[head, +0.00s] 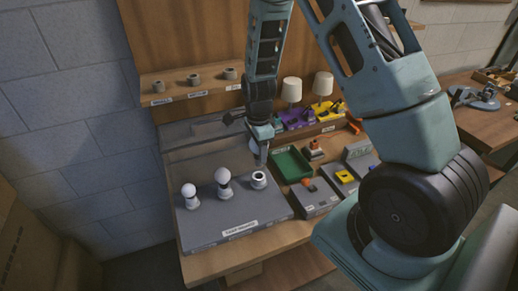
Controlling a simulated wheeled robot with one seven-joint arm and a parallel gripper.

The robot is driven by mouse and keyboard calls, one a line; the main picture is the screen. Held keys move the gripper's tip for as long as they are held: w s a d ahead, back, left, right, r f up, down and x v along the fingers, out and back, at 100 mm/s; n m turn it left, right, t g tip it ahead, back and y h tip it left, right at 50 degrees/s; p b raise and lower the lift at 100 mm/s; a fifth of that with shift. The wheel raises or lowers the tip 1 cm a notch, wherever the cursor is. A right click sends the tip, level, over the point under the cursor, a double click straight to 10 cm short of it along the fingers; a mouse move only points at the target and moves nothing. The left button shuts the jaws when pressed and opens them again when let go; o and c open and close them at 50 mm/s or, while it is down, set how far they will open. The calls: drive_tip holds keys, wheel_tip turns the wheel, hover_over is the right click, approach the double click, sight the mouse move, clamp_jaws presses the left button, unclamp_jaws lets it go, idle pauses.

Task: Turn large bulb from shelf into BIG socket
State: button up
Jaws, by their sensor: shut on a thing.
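My gripper (258,148) is above the grey board at the right-hand socket, shut on a pale rounded thing that looks like the large bulb (253,145). Most of this bulb is hidden by the fingers. The right-hand socket (259,180) is a white ring with a dark opening, and no bulb shows seated in it. The bulb appears just above it; I cannot tell whether they touch. The wooden shelf (190,86) carries several grey ring holders with no bulbs in them; its third label is partly hidden by my arm.
White bulbs stand upright in the left socket (189,191) and middle socket (223,180). To the right are a green tray (290,164), grey boxes (314,197) and two white-shaded lamps (323,84) behind. The board's front (215,225) is mostly clear.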

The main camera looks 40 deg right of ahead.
sight(259, 165)
drive_tip(key=shift+f+b, duration=1.75)
drive_tip(key=shift+f, duration=0.5)
drive_tip(key=shift+f, duration=0.1)
drive_tip(key=shift+f+b, duration=0.75)
drive_tip(key=shift+f, duration=0.35)
drive_tip(key=shift+f+b, duration=0.35)
drive_tip(key=shift+f, duration=0.3)
drive_tip(key=shift+o, duration=1.2)
drive_tip(key=shift+c, duration=1.2)
drive_tip(key=shift+s, duration=0.1)
drive_tip(key=shift+f, duration=0.15)
